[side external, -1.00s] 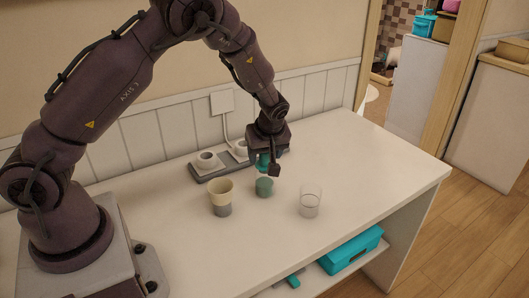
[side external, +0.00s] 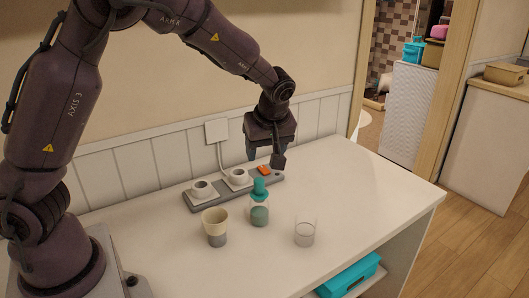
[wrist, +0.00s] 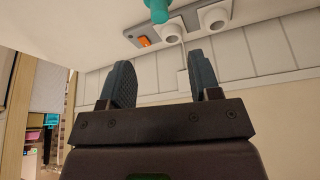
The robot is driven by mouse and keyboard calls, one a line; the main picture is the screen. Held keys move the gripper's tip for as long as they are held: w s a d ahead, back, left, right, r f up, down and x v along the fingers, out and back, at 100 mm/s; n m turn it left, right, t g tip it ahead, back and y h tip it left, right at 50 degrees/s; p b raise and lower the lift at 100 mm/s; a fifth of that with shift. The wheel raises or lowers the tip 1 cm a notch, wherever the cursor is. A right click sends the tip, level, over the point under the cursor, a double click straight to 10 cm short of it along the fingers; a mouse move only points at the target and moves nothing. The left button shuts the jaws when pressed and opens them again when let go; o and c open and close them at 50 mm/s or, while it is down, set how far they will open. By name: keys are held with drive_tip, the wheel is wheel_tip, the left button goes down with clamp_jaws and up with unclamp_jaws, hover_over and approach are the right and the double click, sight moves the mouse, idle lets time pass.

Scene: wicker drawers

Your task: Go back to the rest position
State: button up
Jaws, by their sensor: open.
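My gripper (side external: 264,158) is open and empty, raised above the back of the white table near the wall. In the wrist view its two dark fingers (wrist: 160,85) stand apart with nothing between them. A teal-topped jar (side external: 259,214) stands upright on the table, below and in front of my gripper and apart from it. Its teal top (side external: 260,187) also shows at the upper edge of the wrist view (wrist: 157,10).
A cream and grey cup (side external: 215,228) and a clear glass (side external: 305,233) stand beside the jar. A grey power strip (side external: 213,202) with an orange switch (side external: 264,169) lies along the wall. A teal box (side external: 347,276) is on the shelf below. The right tabletop is clear.

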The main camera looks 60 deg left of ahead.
drive_tip(key=s+d+r+m+t+h, duration=0.2)
drive_tip(key=s+r+m, duration=0.4)
drive_tip(key=s, duration=0.5)
drive_tip(key=s+d+r+m+t+h, duration=0.2)
drive_tip(key=s+d+r+m, duration=0.2)
drive_tip(key=s+m, duration=0.5)
wheel_tip(320, 180, up, 2)
drive_tip(key=shift+s+d+r+t, duration=0.2)
drive_tip(key=shift+s+t, duration=0.1)
drive_tip(key=shift+s, duration=0.8)
